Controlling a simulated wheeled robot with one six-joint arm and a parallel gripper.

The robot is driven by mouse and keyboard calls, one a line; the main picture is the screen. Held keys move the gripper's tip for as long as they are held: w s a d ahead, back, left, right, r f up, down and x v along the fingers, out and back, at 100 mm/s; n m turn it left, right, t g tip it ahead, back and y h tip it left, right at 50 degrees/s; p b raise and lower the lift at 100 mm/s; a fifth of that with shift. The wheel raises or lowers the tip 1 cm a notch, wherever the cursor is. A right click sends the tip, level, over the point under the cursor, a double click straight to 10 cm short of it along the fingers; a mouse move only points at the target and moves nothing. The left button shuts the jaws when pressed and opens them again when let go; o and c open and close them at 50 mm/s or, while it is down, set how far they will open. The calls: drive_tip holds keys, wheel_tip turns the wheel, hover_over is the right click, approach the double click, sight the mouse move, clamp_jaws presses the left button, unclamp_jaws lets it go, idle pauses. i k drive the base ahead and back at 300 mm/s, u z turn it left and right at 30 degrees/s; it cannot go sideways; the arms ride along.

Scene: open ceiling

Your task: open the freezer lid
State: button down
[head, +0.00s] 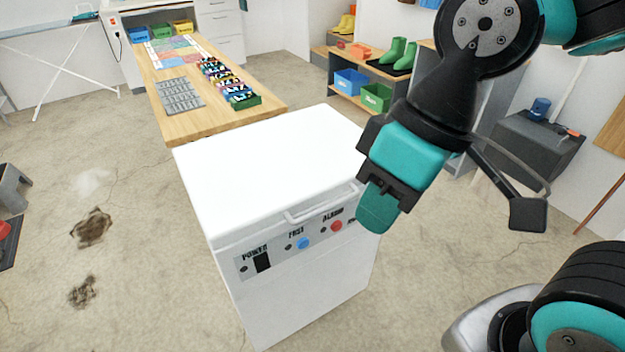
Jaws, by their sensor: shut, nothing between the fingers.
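The white chest freezer (300,290) stands in the middle of the head view. Its flat white lid (270,165) lies closed on top. A white bar handle (322,204) runs along the lid's front edge, above a panel with a black power switch, a blue button and a red button. My gripper (378,207) is at the freezer's front right corner, to the right of the handle in the picture. It is shut and holds nothing. It hides the lid's right front corner and part of the panel. I cannot tell whether its tip touches the freezer.
A wooden table (185,125) with a grey tray and a row of colourful items stands behind the freezer. A shelf (350,92) with green boots and bins is at the back. A dark grey cabinet (530,145) stands at right. Floor left of the freezer is mostly clear.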

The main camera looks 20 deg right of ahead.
sight(240, 182)
drive_tip(key=z, duration=3)
drive_tip(key=i, duration=0.65)
drive_tip(key=u, duration=2.95)
